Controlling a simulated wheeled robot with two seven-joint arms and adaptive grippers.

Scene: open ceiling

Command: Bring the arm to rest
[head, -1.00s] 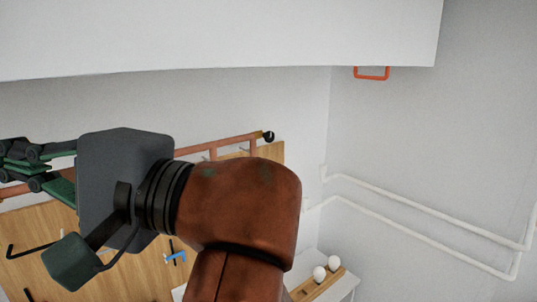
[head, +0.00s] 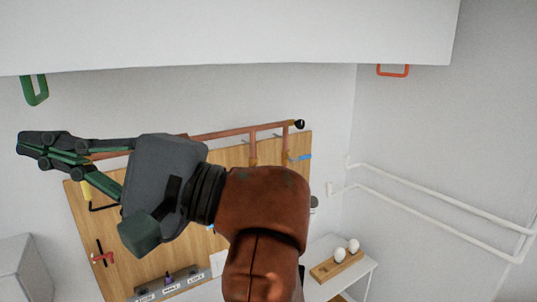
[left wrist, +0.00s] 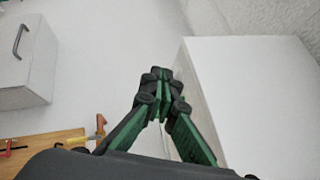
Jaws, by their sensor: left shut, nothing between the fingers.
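My left arm rises from the bottom of the head view, with a rust-red link and a dark grey wrist. My left gripper (head: 24,142) points to the left, in front of the wall and the upper left part of the wooden board. Its green and black fingers are shut with nothing between them. In the left wrist view the fingertips (left wrist: 162,73) meet, and only white surfaces show behind them. My right gripper is in neither view.
A wooden board (head: 150,225) with copper pipes and tools hangs behind my arm. A white overhead box (head: 230,35) spans the top. A white table (head: 352,268) bears a wooden holder with white bulb-like things. A grey cabinet (head: 28,270) stands lower left; white pipes (head: 430,195) line the right wall.

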